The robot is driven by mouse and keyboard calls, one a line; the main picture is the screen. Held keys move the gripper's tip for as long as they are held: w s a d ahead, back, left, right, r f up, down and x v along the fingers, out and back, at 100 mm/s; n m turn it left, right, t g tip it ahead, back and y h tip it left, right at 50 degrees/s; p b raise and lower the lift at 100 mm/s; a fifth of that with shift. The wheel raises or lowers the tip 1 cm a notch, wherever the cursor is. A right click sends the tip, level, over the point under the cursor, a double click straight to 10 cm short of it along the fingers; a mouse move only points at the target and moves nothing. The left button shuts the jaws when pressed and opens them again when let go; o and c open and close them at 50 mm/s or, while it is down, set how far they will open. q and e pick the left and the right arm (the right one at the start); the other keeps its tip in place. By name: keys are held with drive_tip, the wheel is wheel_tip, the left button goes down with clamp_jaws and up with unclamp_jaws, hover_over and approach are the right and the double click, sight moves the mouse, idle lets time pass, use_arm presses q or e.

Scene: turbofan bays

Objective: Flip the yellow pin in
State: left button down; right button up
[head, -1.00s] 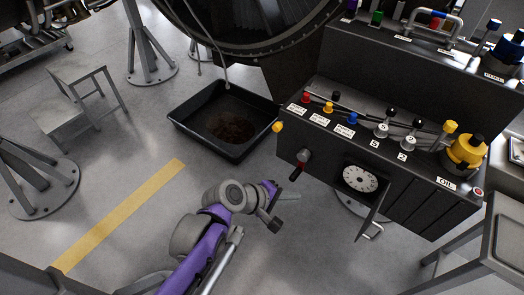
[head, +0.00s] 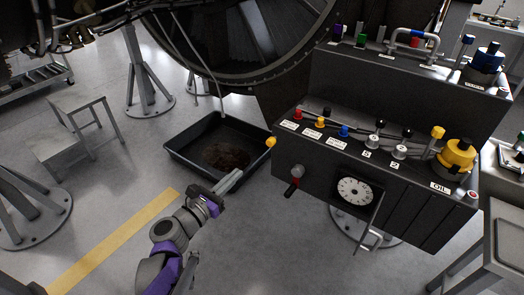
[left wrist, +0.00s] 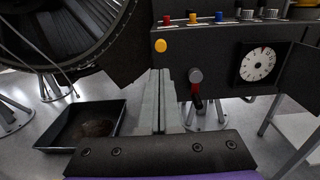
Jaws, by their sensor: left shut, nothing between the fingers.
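A yellow knob (head: 271,142) sticks out at the left end of the dark control panel (head: 310,178). In the left wrist view this knob (left wrist: 160,45) is just above the fingertips, apart from them. A small yellow pin (head: 320,121) stands on the panel's top ledge between a red one and a blue one; it also shows in the left wrist view (left wrist: 192,18). My left gripper (head: 238,174) is shut and empty. It points up and right toward the panel's left end, over the edge of the black tray. In the left wrist view its fingers (left wrist: 161,73) lie together.
A red-handled lever (head: 294,182) and a white dial (head: 355,191) with an open cover are on the panel front. The black drip tray (head: 180,158) lies on the floor to the left. A large round engine casing (head: 240,85) is behind. Floor in front is clear.

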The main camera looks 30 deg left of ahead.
sight(269, 143)
use_arm(q)
drive_tip(key=shift+w, duration=0.1)
drive_tip(key=w, duration=0.8)
drive_tip(key=w+d, duration=0.1)
drive_tip(key=w, duration=0.3)
drive_tip(key=shift+w+b, duration=0.3)
drive_tip(key=shift+b, duration=0.05)
drive_tip(key=shift+w+d, duration=0.1)
drive_tip(key=shift+w, duration=0.45)
drive_tip(key=shift+w, duration=1.05)
drive_tip(key=shift+s, duration=0.1)
